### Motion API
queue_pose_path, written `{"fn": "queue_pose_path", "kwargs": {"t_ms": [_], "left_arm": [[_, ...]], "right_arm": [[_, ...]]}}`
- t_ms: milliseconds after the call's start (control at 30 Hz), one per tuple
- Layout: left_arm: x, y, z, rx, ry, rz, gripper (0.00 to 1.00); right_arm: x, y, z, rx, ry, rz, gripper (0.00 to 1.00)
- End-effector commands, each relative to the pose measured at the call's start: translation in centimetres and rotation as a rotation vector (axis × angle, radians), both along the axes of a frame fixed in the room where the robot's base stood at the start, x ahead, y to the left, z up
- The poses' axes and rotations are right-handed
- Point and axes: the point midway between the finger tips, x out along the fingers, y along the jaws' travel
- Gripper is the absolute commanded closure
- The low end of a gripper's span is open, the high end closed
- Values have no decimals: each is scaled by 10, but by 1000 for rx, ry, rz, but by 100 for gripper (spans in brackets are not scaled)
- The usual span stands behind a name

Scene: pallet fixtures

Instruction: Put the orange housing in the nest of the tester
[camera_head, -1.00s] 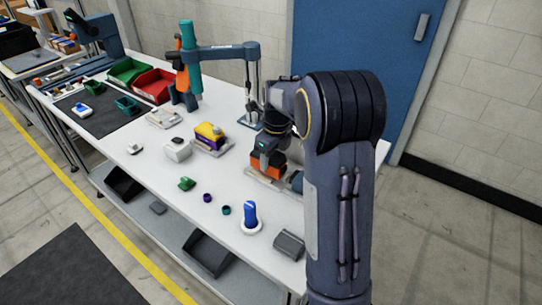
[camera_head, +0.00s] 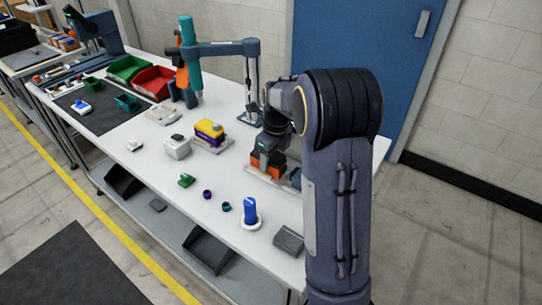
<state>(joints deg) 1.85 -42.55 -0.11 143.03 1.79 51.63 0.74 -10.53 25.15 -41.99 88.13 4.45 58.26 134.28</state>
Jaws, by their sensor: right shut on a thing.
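My right gripper (camera_head: 264,158) is shut on the orange housing (camera_head: 261,167), at the right part of the white bench. Dark gripper parts cover the housing's top, and my arm hides its right side. A pale flat plate (camera_head: 259,176) lies directly below the housing. I cannot tell whether the housing touches it or hangs just above it. Which fixture is the tester is not clear from this view, and I cannot make out its nest. My left gripper is not in view.
A yellow and purple block (camera_head: 209,130) sits on a plate to the left, beside a white box (camera_head: 177,148). A blue knob (camera_head: 250,210) and a grey block (camera_head: 289,241) stand near the front edge. A teal post with a jointed arm (camera_head: 190,60) rises behind.

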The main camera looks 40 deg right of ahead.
Motion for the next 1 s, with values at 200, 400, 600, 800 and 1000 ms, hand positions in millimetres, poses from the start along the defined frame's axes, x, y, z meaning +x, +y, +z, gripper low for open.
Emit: {"fn": "queue_pose_path", "kwargs": {"t_ms": [200,400,600,800,1000], "left_arm": [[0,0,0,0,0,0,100],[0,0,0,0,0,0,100],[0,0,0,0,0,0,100],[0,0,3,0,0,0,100],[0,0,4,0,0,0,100]], "right_arm": [[0,0,0,0,-1,0,35],[0,0,0,0,-1,0,26],[0,0,4,-1,-1,1,26],[-3,-1,34,-1,-5,0,26],[-7,-2,65,0,-4,1,26]]}}
